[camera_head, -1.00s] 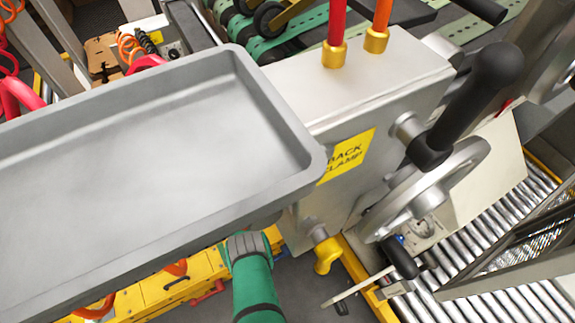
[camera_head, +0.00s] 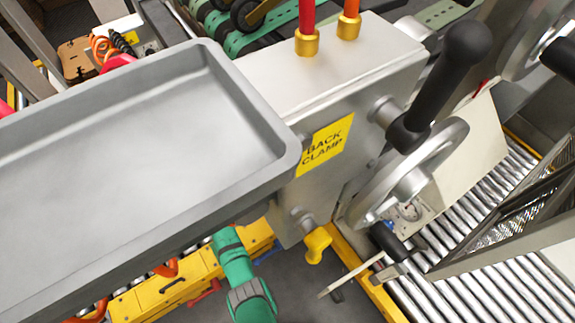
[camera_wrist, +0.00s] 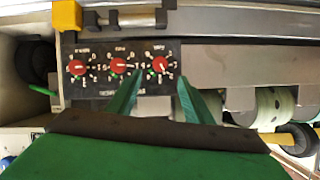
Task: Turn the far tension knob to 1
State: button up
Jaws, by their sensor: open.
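In the wrist view, three red knobs sit in a row on a dark panel (camera_wrist: 125,88): a left knob (camera_wrist: 78,68), a middle knob (camera_wrist: 119,66) and a right knob (camera_wrist: 160,65). Each has a pale pointer and a ring of small marks too blurred to read surely. I cannot tell from the labels which is the far tension knob. My gripper (camera_wrist: 157,92) is open, its two green fingers apart and pointing toward the panel near the right knob. In the head view only my green arm shows; the gripper and knobs are hidden there.
A grey tray (camera_head: 282,160) covers much of the head view's left. A grey box labelled BACK CLAMP (camera_head: 325,147) stands beside it, with a black-handled handwheel (camera_head: 445,150) and a yellow knob (camera_head: 317,244). A metal roller conveyor (camera_head: 500,290) lies at right.

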jog(key=x, duration=1)
jog(key=shift+w+d, duration=0.2)
jog(key=shift+d, duration=0.1)
jog(key=shift+f, duration=0.1)
jog(key=shift+c, duration=0.6)
jog(key=c, duration=1)
